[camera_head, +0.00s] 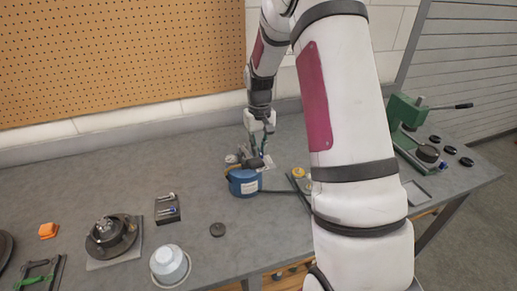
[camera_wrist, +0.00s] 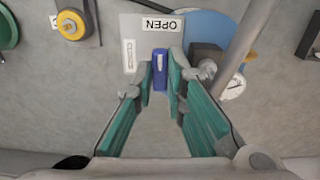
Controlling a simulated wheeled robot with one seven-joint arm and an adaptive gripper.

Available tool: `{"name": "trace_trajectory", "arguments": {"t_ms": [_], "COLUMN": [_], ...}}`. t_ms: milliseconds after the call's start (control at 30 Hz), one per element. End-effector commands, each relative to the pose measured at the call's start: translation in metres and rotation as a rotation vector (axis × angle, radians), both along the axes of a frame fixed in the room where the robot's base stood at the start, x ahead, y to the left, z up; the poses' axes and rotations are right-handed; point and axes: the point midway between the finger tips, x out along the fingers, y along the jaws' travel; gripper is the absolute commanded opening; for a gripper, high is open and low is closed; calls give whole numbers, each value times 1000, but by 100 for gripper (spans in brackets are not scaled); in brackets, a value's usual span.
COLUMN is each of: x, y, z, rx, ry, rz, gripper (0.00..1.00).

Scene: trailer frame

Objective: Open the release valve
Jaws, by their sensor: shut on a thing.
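In the wrist view, a small blue lever (camera_wrist: 160,58) with a white mark lies between the fingertips of my gripper (camera_wrist: 162,75). My gripper is shut on this lever. The lever lies just below the OPEN label (camera_wrist: 163,24) on a grey plate (camera_wrist: 133,28). A second label (camera_wrist: 128,56), turned sideways, is to its left. In the head view my gripper (camera_head: 257,155) is down at the back side of a blue tank (camera_head: 243,186) on the bench. The lever cannot be made out there.
A round gauge (camera_wrist: 232,88) and dark fitting (camera_wrist: 207,60) stand close to the right of my fingers.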

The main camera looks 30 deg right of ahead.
Motion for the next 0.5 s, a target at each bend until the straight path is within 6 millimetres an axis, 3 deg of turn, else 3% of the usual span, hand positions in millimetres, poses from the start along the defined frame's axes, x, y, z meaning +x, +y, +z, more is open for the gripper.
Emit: {"name": "trace_trajectory", "arguments": {"t_ms": [500], "x": [0], "y": [0], "z": [0], "rx": [0], "ry": [0], "rz": [-40], "gripper": [0]}}
